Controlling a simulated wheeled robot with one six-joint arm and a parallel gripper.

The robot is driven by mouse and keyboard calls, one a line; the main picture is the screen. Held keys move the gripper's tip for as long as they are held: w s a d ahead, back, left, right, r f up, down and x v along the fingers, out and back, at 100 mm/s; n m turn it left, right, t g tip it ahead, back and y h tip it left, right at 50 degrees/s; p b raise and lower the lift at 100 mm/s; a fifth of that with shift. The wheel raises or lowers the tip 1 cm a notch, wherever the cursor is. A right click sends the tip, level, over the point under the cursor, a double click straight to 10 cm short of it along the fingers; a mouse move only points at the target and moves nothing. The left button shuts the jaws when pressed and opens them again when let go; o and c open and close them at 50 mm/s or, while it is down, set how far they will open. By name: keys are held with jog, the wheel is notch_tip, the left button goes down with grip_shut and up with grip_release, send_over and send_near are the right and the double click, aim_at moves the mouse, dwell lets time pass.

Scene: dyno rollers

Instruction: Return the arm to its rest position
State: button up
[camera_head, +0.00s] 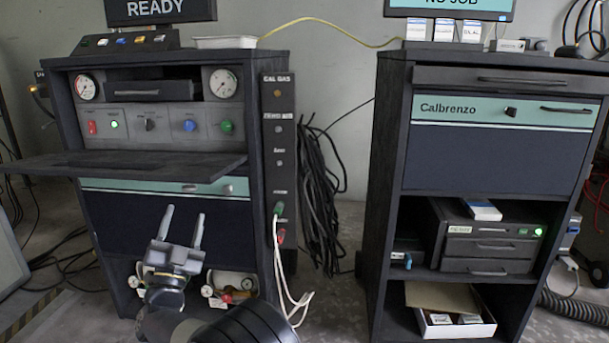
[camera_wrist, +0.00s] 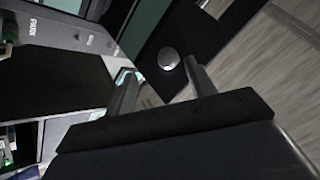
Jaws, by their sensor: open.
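My gripper (camera_head: 182,226) is open and empty in the head view. Its two grey fingers point up in front of the left cabinet's teal-striped drawer front (camera_head: 150,188), below the lowered dark shelf flap (camera_head: 120,166). My arm enters from the bottom of the picture. In the wrist view my gripper (camera_wrist: 160,78) shows two spread fingers with nothing between them. A round silver knob (camera_wrist: 168,59) on a dark panel lies just beyond the fingertips; I cannot tell the exact gap.
A CAL GAS panel (camera_head: 279,140) stands right of the flap, with white hoses (camera_head: 284,285) hanging low near my gripper. Black cables (camera_head: 318,200) hang between the cabinets. The right cabinet (camera_head: 385,190) holds a box unit and an open carton (camera_head: 455,328). Floor shows between the cabinets.

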jog(key=shift+b+x, duration=0.45)
jog(key=shift+x, duration=2.75)
jog(key=shift+s, duration=0.1)
